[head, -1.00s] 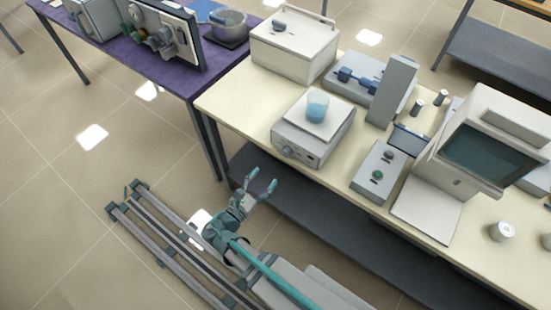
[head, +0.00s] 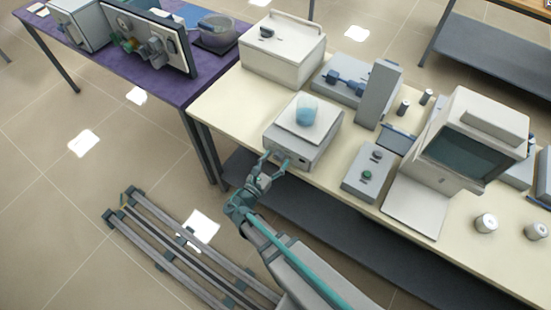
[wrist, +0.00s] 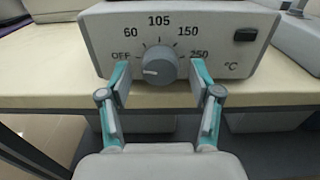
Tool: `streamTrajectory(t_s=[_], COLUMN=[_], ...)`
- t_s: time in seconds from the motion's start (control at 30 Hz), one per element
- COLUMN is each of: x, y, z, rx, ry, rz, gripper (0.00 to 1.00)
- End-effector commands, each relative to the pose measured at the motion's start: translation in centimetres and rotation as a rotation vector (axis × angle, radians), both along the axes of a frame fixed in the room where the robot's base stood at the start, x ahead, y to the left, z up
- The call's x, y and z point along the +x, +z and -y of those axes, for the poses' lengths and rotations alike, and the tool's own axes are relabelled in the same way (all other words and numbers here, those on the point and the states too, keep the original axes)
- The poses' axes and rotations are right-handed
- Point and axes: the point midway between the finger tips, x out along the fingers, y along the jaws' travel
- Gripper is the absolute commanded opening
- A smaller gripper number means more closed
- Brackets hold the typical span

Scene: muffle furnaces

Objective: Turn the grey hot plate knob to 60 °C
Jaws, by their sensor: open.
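The grey hot plate (head: 312,148) stands near the front edge of the cream bench, with a beaker of blue liquid (head: 307,110) on its white top. In the wrist view its front panel (wrist: 205,25) shows the marks OFF, 60, 105, 150, 250 and °C. The grey knob (wrist: 159,65) sits at the panel's middle, and its pale pointer line points left, toward OFF. My gripper (wrist: 159,75) is open, with one teal fingertip on each side of the knob. I cannot tell whether the fingertips touch it. In the head view my gripper (head: 275,157) is at the hot plate's front.
A dark switch (wrist: 245,35) is at the panel's right. A control box (head: 367,172) with two knobs and a machine with a dark screen (head: 465,158) stand to the right. A white lidded box (head: 282,50) is behind. The bench edge (wrist: 50,101) runs below the hot plate.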

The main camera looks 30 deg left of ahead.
Motion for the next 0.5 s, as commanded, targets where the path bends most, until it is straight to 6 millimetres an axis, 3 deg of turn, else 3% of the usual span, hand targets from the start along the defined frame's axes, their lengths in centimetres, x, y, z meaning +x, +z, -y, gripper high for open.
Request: streamTrajectory(t_s=[0.27, 0.5], x=[0.15, 0.14], y=[-0.03, -0.01], z=[0.01, 0.02], rx=[0.000, 0.000], ry=[0.000, 0.000], rz=[0.000, 0.000], gripper=[0.64, 0.27])
